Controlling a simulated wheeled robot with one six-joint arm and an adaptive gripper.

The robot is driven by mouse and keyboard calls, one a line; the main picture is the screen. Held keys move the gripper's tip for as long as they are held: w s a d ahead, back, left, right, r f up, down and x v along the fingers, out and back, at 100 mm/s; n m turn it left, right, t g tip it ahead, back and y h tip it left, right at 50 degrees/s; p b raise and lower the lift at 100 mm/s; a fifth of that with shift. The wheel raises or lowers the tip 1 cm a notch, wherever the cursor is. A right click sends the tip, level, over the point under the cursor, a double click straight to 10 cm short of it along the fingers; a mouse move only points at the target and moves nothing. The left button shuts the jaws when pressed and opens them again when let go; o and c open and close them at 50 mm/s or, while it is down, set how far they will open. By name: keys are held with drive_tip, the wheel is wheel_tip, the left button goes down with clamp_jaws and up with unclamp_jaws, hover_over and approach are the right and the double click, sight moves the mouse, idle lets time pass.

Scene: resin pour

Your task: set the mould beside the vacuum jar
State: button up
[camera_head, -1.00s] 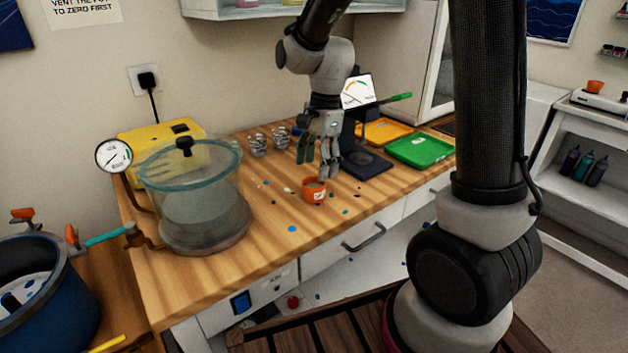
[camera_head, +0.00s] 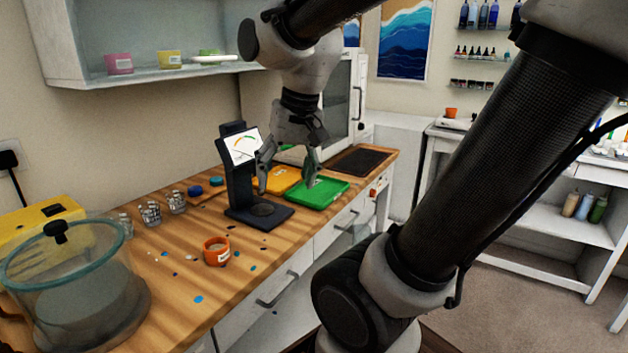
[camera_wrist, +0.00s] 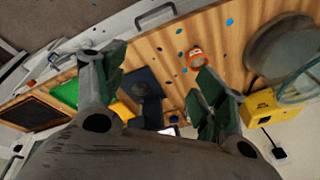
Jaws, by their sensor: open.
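The mould is likely the small orange cup-shaped piece (camera_head: 216,251) with a white label, standing upright on the wooden bench. It also shows in the wrist view (camera_wrist: 196,57). The vacuum jar (camera_head: 72,290) is a clear round chamber with a teal rim and black knob, at the bench's left end, left of the orange piece. In the wrist view the jar (camera_wrist: 290,62) is at the right edge. My gripper (camera_head: 288,176) is open and empty, above the bench near the green tray, right of the orange piece and apart from it.
A black stand with a dial (camera_head: 262,211) stands between the orange piece and the trays. A green tray (camera_head: 331,186) and yellow tray (camera_head: 262,184) lie behind. Blue specks dot the bench between jar and orange piece.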

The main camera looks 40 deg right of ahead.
drive_tip(key=s+d+n+t, duration=0.1)
drive_tip(key=s+d+n, duration=0.1)
drive_tip(key=s+n, duration=0.2)
drive_tip(key=shift+s+d+h, duration=0.4)
drive_tip(key=shift+s, duration=0.6)
idle(0.4)
